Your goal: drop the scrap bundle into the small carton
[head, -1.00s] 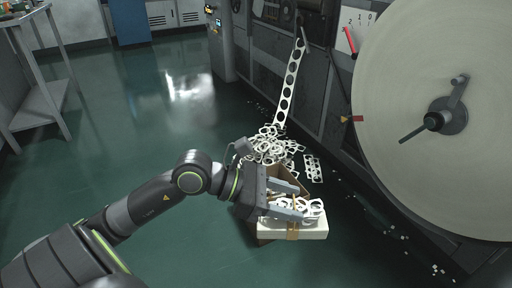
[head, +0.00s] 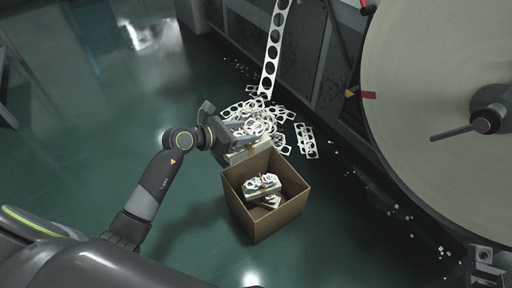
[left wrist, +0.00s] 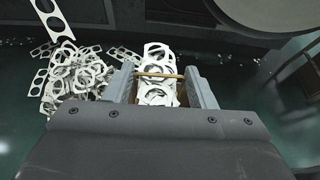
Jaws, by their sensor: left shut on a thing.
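My left gripper (head: 246,134) is shut on a scrap bundle (head: 247,153), a pale block of punched strip with a tan band. It is held beyond the far left rim of the small carton, with the scrap heap behind it. The held scrap bundle (left wrist: 157,75) shows between both fingers (left wrist: 162,88) in the left wrist view. The small carton (head: 248,220) is an open brown box on the floor. Another banded bundle (head: 262,185) lies inside, with more pale scrap under it. My right gripper is not in view.
A heap of loose punched scrap (head: 240,112) lies behind the carton, under a hanging perforated strip (head: 270,55). A large round disc (head: 430,90) and dark machine stand at the right. Small chips dot the floor; the green floor (head: 80,120) at left is clear.

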